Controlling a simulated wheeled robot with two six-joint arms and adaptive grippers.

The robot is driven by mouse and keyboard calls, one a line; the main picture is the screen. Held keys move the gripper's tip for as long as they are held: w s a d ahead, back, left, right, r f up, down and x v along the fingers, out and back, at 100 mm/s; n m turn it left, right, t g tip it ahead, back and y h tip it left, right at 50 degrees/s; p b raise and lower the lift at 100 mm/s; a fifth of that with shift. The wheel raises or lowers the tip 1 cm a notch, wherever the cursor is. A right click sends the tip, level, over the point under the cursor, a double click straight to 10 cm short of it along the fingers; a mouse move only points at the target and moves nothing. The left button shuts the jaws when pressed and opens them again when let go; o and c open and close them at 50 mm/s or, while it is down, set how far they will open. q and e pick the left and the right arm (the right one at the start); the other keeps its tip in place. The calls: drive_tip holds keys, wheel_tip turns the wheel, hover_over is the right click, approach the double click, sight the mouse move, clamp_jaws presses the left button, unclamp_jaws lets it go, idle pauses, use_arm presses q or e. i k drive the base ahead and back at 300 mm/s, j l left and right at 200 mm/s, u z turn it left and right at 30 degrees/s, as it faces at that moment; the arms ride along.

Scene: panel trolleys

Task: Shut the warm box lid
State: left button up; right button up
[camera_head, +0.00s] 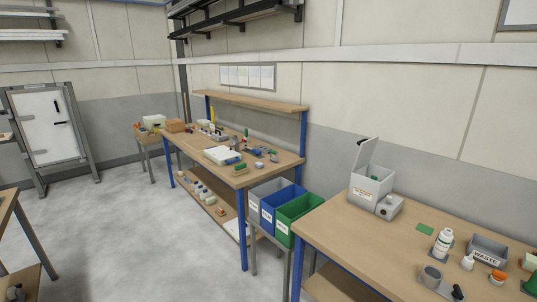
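The warm box (368,190) is a small light grey box with an orange-marked label on its front. It stands at the back left of the wooden bench on the right. Its lid (367,154) is open, tilted up, with a dark handle at its top edge. A grey unit with a round dial (388,208) sits against the box's right front side. The inside of the box is mostly hidden. Neither of my grippers can be made out in the head view.
A cluttered bench is farther back. Grey floor (130,225) is clear at left.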

sight(367, 147)
drive_tip(key=i+j+z, duration=0.1)
drive_tip(key=z, duration=0.75)
drive_tip(key=i+j+z, duration=0.1)
drive_tip(key=j+z, duration=0.3)
drive_tip(key=j, duration=0.25)
drive_tip(key=j+z, duration=0.35)
drive_tip(key=j, duration=0.25)
drive_tip(key=j+z, duration=0.4)
drive_tip(key=j, duration=0.25)
drive_tip(key=k+j, duration=0.1)
drive_tip(key=j, duration=0.95)
drive_tip(key=k+j+z, duration=0.1)
drive_tip(key=j, duration=0.4)
drive_tip(key=k+j, duration=0.15)
drive_tip(key=j, duration=0.35)
drive_tip(key=k+j, duration=0.1)
drive_tip(key=j, duration=0.45)
